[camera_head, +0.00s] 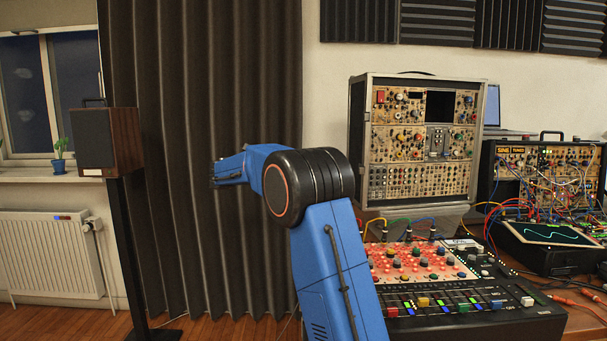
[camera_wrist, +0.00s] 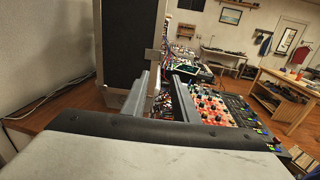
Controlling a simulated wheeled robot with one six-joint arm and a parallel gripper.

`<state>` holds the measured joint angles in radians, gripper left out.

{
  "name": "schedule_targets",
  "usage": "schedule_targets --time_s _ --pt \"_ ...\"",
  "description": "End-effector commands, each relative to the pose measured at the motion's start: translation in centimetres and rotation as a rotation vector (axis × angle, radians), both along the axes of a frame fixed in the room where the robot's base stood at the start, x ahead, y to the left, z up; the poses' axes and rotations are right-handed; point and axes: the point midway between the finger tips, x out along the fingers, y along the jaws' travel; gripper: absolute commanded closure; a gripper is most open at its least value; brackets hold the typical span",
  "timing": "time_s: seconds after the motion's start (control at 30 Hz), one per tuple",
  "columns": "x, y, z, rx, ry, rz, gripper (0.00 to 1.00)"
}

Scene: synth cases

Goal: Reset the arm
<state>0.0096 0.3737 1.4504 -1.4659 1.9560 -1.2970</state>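My blue arm (camera_head: 335,270) rises from the bottom of the head view and bends at a black joint. Its far end points left in front of the dark curtain. My gripper (camera_head: 228,171) is small there, and nothing shows in it. In the wrist view my gripper (camera_wrist: 161,82) has its two grey fingers standing apart with a gap between them. The dark side and metal edge of a tall case show behind the fingers. I see nothing held.
A modular rack case (camera_head: 417,140) and a red-panelled mixing desk (camera_head: 470,318) stand right of my arm. A smaller synth case (camera_head: 545,170) with cables is further right. A wooden speaker (camera_head: 110,142) stands on a black stand at left. Open space lies before the curtain (camera_head: 200,90).

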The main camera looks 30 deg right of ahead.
Motion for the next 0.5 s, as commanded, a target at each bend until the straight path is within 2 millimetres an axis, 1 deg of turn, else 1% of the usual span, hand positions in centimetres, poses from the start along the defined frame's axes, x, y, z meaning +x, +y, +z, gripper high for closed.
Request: schedule_targets --time_s 0.23,0.33,0.43,0.5 --pt "0.0 0.0 0.0 0.0 0.0 0.0 0.73" --pt "-0.3 0.0 0.0 0.006 -0.008 0.004 0.73" --pt "-1.5 -0.1 -0.1 0.032 -0.04 0.016 0.73" --pt "-2.8 -0.2 -0.3 0.064 -0.08 0.031 0.73"
